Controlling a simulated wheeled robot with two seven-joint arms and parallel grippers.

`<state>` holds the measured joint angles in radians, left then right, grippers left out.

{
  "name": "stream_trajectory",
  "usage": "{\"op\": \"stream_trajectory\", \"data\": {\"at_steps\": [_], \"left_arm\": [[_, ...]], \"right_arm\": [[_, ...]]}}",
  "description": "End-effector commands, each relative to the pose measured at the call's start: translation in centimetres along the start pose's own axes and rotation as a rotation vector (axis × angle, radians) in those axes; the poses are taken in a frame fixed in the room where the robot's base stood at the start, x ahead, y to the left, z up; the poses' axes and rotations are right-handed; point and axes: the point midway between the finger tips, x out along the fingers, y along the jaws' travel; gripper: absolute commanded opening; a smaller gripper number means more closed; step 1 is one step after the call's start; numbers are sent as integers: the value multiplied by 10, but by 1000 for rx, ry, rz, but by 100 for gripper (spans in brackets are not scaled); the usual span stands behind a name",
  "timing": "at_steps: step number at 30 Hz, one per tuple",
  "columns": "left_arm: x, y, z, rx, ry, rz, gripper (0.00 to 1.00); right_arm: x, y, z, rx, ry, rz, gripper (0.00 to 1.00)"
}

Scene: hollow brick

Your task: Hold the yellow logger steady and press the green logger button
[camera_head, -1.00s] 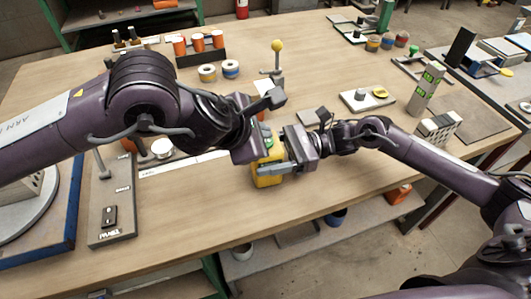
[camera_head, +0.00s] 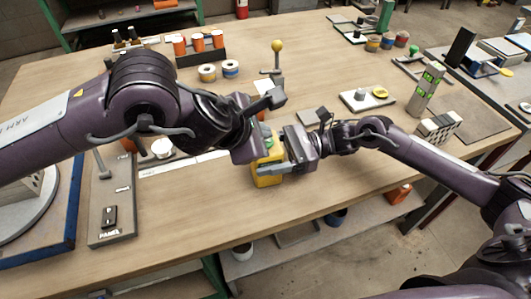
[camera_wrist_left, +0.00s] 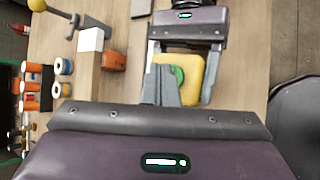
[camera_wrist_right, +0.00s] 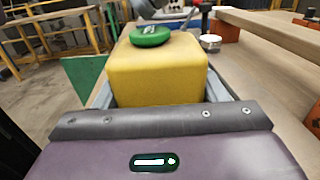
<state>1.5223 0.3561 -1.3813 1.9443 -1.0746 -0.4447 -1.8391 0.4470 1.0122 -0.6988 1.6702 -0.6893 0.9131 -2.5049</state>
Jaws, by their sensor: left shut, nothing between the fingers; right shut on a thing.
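The yellow logger (camera_head: 267,180) stands near the front edge of the wooden table, a yellow block with a round green button (camera_wrist_right: 150,36) on top. My right gripper (camera_head: 272,169) is shut on the logger, one finger on each side in the right wrist view. My left gripper (camera_wrist_left: 160,72) is shut and empty. Its fingers point down close to the green button, which shows partly beside them in the left wrist view (camera_wrist_left: 178,75). I cannot tell whether the fingertips touch the button. In the head view my left gripper partly hides the logger's top.
A grey panel box (camera_head: 112,205) lies to the left. A plate with a yellow button (camera_head: 380,92) lies to the right. The table front right of the logger is clear.

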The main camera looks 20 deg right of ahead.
Motion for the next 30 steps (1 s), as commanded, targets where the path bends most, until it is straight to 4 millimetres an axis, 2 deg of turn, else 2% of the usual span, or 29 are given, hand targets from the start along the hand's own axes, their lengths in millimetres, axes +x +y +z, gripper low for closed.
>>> {"op": "stream_trajectory", "data": {"at_steps": [30], "left_arm": [[6,-5,-5,0,1,-1,0]], "right_arm": [[0,0,0,2,0,1,33]]}}
